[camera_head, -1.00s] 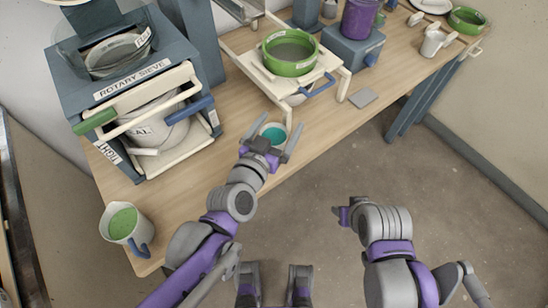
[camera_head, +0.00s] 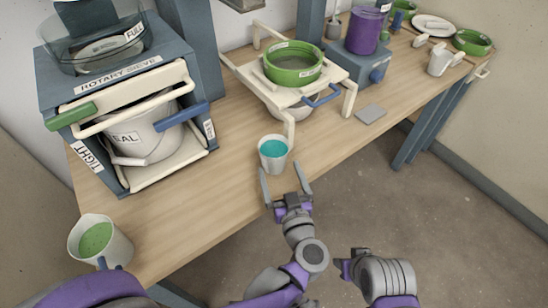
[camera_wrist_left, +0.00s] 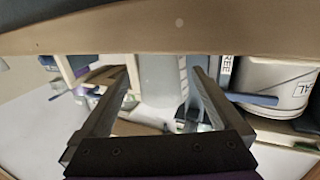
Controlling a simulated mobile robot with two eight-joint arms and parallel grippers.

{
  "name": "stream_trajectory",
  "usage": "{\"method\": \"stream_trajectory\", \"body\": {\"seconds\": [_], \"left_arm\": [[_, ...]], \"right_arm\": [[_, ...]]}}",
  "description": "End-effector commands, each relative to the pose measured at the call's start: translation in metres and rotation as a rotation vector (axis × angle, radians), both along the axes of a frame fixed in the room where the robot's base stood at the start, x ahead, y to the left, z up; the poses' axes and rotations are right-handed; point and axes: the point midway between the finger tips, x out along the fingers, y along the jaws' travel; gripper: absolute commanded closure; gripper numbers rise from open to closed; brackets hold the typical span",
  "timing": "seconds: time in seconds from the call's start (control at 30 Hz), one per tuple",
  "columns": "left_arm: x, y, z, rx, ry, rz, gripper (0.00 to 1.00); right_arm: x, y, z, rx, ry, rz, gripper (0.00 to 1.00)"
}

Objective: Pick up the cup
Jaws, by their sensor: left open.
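The cup (camera_head: 273,158) is white, holds teal liquid and stands upright on the wooden table near its front edge. My left gripper (camera_head: 282,169) is open, just in front of the cup on its near side, with nothing visible between its fingers. In the left wrist view, a pale upright body that looks like the cup (camera_wrist_left: 160,82) shows beyond and between the two open fingers (camera_wrist_left: 161,72). Whether a finger touches the cup cannot be told. My right gripper (camera_head: 344,266) is at the lower middle, off the table, its jaws too small to read.
A white jug (camera_head: 113,247) of green glaze stands at the near left table corner. The rotary sieve (camera_head: 128,100) is left of the cup. A cream stand (camera_head: 289,115) with a green sieve (camera_head: 292,70) is behind it. The wooden table (camera_head: 225,185) is clear left of the cup.

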Motion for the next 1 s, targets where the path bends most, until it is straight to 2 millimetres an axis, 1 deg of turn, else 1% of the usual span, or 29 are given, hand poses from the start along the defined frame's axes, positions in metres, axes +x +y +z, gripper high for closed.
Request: {"method": "stream_trajectory", "body": {"seconds": [0.17,0.3,0.43,0.53,0.73,0.77,0.8,0.87,1.0], "left_arm": [[0.014,0.005,-0.003,0.000,0.000,0.002,0.00],[0.034,0.013,-0.008,0.002,0.000,0.003,0.00],[0.050,0.016,-0.007,0.000,-0.001,0.000,0.00],[0.055,0.016,-0.007,0.000,-0.001,-0.001,0.00],[0.055,0.016,-0.007,-0.001,-0.001,-0.002,0.00],[0.055,0.016,-0.007,-0.001,-0.001,-0.002,0.04],[0.055,0.016,-0.007,-0.001,-0.001,-0.002,0.11],[0.054,0.016,-0.007,-0.001,-0.001,-0.002,0.22],[0.054,0.016,-0.007,-0.001,-0.001,-0.002,0.47]], "right_arm": [[0.000,0.000,-0.003,0.000,0.001,0.000,0.53],[0.001,0.000,-0.009,0.000,0.003,0.000,0.53],[0.001,0.000,-0.010,0.000,0.004,0.000,0.53],[0.001,0.000,-0.011,0.000,0.004,0.000,0.53],[0.001,0.000,-0.010,0.000,0.004,0.000,0.53],[0.001,0.000,-0.010,0.000,0.004,0.000,0.53],[0.001,0.000,-0.010,0.000,0.004,0.000,0.53],[0.001,0.000,-0.010,0.000,0.004,0.000,0.53],[0.001,0.000,-0.010,0.000,0.004,0.000,0.53]]}}
